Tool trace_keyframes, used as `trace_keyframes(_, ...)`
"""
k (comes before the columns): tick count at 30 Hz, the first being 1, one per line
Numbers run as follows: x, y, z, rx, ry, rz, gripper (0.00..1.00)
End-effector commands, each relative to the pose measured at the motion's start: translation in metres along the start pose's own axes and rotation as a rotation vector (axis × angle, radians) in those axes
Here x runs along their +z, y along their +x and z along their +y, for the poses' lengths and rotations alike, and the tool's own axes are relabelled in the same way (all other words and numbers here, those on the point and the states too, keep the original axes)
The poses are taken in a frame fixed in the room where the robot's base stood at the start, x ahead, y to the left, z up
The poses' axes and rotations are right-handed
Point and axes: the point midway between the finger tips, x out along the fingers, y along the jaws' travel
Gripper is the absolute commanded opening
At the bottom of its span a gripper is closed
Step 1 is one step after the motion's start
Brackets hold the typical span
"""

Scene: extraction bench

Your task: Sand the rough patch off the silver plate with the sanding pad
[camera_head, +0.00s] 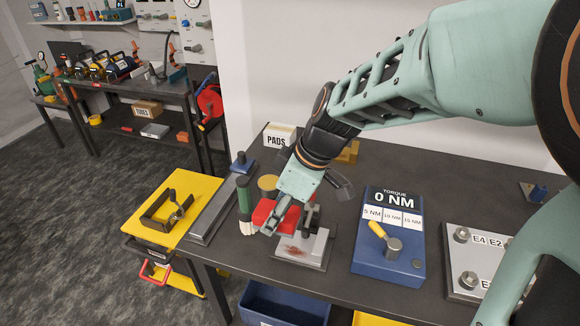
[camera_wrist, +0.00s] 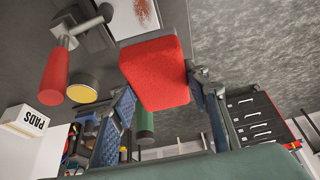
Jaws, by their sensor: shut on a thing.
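The sanding pad is a red block (camera_wrist: 155,75), held between the two fingers of my gripper (camera_wrist: 160,88) in the wrist view. In the head view my gripper (camera_head: 279,214) is over the bench, with the red pad (camera_head: 263,212) partly hidden by its fingers. The silver plate (camera_head: 316,246) lies just in front of and right of the gripper, with a reddish-brown rough patch (camera_head: 292,250) on its face. The plate (camera_wrist: 122,22) also shows at the top of the wrist view. The pad looks apart from the patch.
A clamp with a red handle (camera_wrist: 54,78) stands by the plate. A yellow-topped tin (camera_head: 268,183) and green-handled brush (camera_head: 244,202) are close by the gripper. A blue torque unit (camera_head: 388,262) stands right, a PADS box (camera_head: 279,137) behind. A blue bin (camera_head: 283,306) is below the bench edge.

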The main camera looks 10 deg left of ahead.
Motion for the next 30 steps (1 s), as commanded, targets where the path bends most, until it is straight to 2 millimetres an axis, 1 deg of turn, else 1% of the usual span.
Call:
trace_keyframes(1,0.004,0.010,0.000,0.000,0.000,0.000,0.23)
trace_keyframes(6,0.012,0.029,0.000,0.000,0.000,0.000,0.23)
trace_keyframes(12,0.021,0.049,0.000,0.000,0.000,0.000,0.23)
trace_keyframes(15,0.023,0.055,0.000,0.000,0.000,0.000,0.23)
trace_keyframes(19,0.024,0.058,0.000,0.000,0.000,0.000,0.23)
trace_keyframes(30,0.023,0.057,0.000,0.000,0.000,0.000,0.23)
